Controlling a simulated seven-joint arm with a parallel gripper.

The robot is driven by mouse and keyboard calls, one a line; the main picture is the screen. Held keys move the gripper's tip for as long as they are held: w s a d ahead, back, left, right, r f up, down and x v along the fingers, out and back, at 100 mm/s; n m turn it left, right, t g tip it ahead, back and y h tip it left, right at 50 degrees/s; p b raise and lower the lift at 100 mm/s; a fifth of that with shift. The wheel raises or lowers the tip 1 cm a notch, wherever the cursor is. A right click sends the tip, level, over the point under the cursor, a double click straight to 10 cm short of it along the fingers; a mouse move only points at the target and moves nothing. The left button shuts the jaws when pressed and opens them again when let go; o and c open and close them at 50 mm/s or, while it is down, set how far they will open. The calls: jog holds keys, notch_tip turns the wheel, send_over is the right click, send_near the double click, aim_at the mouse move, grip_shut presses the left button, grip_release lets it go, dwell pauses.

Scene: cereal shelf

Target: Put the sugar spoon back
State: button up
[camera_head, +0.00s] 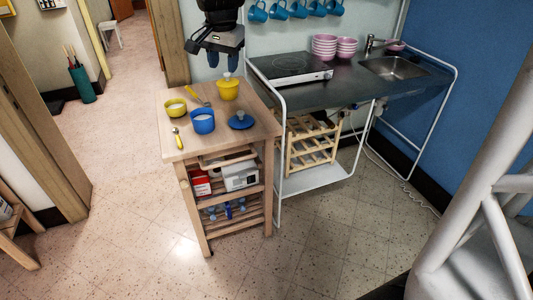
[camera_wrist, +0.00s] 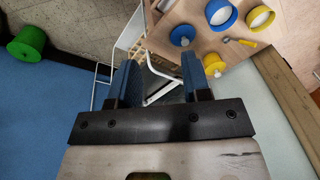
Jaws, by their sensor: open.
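Two yellow-handled spoons lie on the wooden cart top: one at the front left (camera_head: 178,138), one at the back (camera_head: 198,95); I cannot tell which is the sugar spoon. The back one also shows in the wrist view (camera_wrist: 241,42). A blue pot (camera_head: 203,126) stands uncovered with white contents, and a blue lid (camera_head: 241,121) lies to its right. A yellow bowl (camera_head: 175,109) with pale contents stands at the left. My gripper (camera_head: 223,66) is open and empty above the yellow pot.
The cart top (camera_head: 170,152) has free room along its front edge. Right of it stands a metal-framed counter (camera_head: 350,88) with a hotplate (camera_head: 290,70), pink bowls (camera_head: 324,46) and a sink. Blue mugs (camera_head: 279,10) hang on the wall behind.

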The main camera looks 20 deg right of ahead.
jog(key=s+f+n, duration=0.2)
jog(key=s+f, duration=0.1)
jog(key=s, duration=0.8)
jog(key=s+d+f+n, duration=0.1)
jog(key=s+f+n, duration=0.2)
jog(key=s, duration=0.8)
jog(key=s+d+f+n, duration=0.1)
jog(key=s+f+n, duration=0.2)
jog(key=s, duration=0.8)
notch_tip(320, 180, down, 2)
jog(key=shift+s+t, duration=0.3)
jog(key=shift+s, duration=0.05)
